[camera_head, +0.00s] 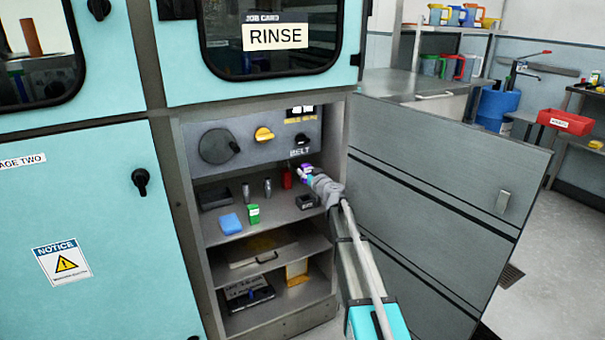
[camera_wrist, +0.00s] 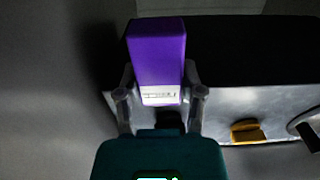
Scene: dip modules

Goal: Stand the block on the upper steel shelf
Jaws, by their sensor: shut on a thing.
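The block (camera_wrist: 157,58) is purple with a white label near its lower end in the wrist view. My gripper (camera_wrist: 159,93) is shut on it, one finger on each side. In the head view the purple block (camera_head: 305,170) shows small at the end of my arm, inside the open cabinet and in front of its right side. It appears to be above the upper steel shelf (camera_head: 275,218). Whether any part of it touches the shelf cannot be told.
The shelf holds a blue block (camera_head: 230,223), a green block (camera_head: 253,214), a black box (camera_head: 306,201), a red item (camera_head: 287,178) and small metal cylinders. A panel with a yellow knob (camera_head: 264,134) is above. The open door (camera_head: 440,190) stands right of my arm.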

